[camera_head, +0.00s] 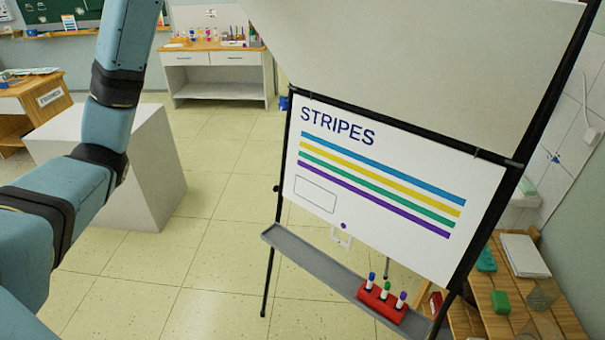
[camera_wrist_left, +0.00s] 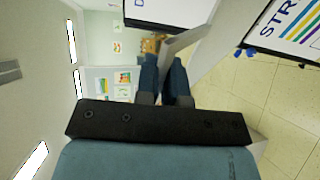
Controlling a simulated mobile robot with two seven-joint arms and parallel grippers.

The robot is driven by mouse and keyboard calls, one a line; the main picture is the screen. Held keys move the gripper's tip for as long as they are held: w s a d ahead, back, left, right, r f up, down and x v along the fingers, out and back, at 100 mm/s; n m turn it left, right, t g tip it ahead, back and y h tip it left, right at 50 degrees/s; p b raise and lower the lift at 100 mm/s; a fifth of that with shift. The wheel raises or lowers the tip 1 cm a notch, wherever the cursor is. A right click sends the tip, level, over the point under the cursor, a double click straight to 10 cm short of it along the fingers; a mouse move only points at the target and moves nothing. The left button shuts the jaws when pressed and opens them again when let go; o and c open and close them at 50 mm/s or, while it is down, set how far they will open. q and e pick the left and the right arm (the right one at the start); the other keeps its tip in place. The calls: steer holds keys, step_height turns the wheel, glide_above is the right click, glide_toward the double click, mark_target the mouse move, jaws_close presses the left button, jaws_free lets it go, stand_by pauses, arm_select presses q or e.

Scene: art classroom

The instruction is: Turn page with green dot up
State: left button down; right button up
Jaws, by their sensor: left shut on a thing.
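A flip chart stands on a black easel. Its visible page (camera_head: 372,190) reads STRIPES, with blue, yellow, green and purple stripes and a purple dot (camera_head: 343,226) on a tab at its lower edge. Above it a large blank sheet (camera_head: 400,55) is raised and runs out of the top of the head view. No green dot shows on what I see. My left arm reaches up out of the head view. In the left wrist view my left gripper (camera_wrist_left: 165,82) is shut on the pale raised sheet (camera_wrist_left: 181,42). My right gripper is not in view.
The easel's grey tray (camera_head: 315,265) holds a red marker stand (camera_head: 382,301). A wooden table (camera_head: 510,315) with small items is at right. A white block (camera_head: 130,165) stands left, and a white workbench (camera_head: 220,75) is behind. Floor between them is clear.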

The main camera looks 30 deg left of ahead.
arm_select(q)
steer(key=w+d+r, duration=0.1)
steer(key=w+r, duration=0.3)
steer(key=w, duration=0.3)
stand_by(0.4)
steer(key=shift+w+d+r, duration=0.1)
steer(key=w+d+r, duration=0.1)
steer(key=w+r, duration=0.2)
steer(key=w, duration=0.5)
steer(key=shift+w+d, duration=0.15)
steer(key=shift+w, duration=0.2)
steer(key=shift+w, duration=0.1)
stand_by(0.4)
steer(key=w+d+r, duration=0.1)
steer(key=w, duration=0.8)
steer(key=shift+d, duration=0.25)
steer(key=shift+w, duration=0.15)
